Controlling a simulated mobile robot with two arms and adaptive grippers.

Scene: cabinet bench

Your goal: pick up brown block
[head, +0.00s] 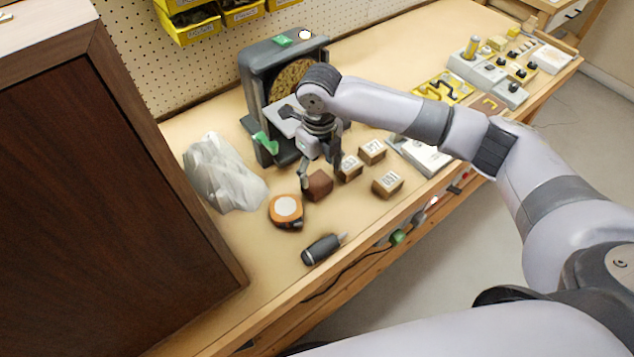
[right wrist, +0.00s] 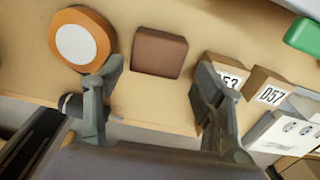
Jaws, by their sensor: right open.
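The brown block (head: 318,184) sits on the bench between the orange tape measure and the labelled wooden blocks. It also shows in the right wrist view (right wrist: 159,53) as a plain dark brown block, ahead of the gap between my fingers. My right gripper (head: 322,174) is open and empty, pointing down at the block in the head view. In the right wrist view its fingers (right wrist: 158,80) stand apart, one towards the tape measure and one towards a labelled block. I cannot tell whether a finger touches anything. My left gripper is not in view.
The orange tape measure (head: 286,210) is left of the block. Labelled wooden blocks (head: 387,184) stand close on its right. A black-handled tool (head: 322,249) lies in front. A grey machine (head: 262,75) stands behind, a crumpled clear bag (head: 222,175) at left, and a dark cabinet (head: 105,190) nearer.

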